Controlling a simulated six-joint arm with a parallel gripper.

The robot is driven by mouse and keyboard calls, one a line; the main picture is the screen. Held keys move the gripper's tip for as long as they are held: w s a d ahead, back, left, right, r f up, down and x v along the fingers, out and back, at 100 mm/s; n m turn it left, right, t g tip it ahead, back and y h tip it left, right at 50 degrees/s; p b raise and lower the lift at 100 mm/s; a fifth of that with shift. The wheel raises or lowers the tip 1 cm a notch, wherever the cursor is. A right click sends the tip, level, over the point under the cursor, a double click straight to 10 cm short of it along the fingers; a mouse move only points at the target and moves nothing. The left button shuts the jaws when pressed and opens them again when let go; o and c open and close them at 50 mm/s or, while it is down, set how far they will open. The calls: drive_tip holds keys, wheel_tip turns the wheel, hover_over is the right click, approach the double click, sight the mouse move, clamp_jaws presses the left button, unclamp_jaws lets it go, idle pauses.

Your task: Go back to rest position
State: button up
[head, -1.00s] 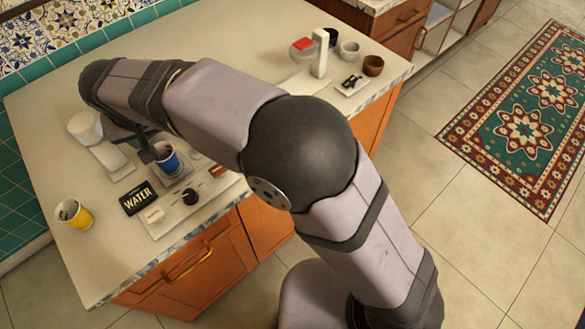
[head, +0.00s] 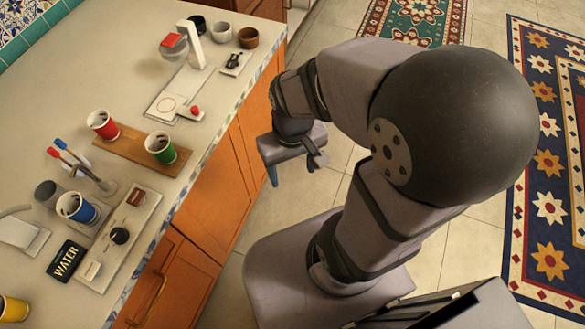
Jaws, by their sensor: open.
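My gripper (head: 294,174) is open and empty in the head view. It hangs over the floor, clear of the counter's front edge and to the right of the counter (head: 122,76). A blue cup (head: 80,210) stands upright at the water station, behind the black WATER sign (head: 66,260). Nothing is held between the fingers.
A red cup (head: 102,125) and a green cup (head: 161,148) stand on a wooden board (head: 129,150). A yellow cup (head: 12,309) is at the lower left. A white stand (head: 194,46) and small bowls are at the back. Patterned rugs (head: 550,150) lie on open floor.

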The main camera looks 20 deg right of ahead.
drive_tip(key=shift+s, duration=0.15)
wheel_tip(320, 180, up, 8)
drive_tip(key=p, duration=0.8)
drive_tip(key=shift+f, duration=0.15)
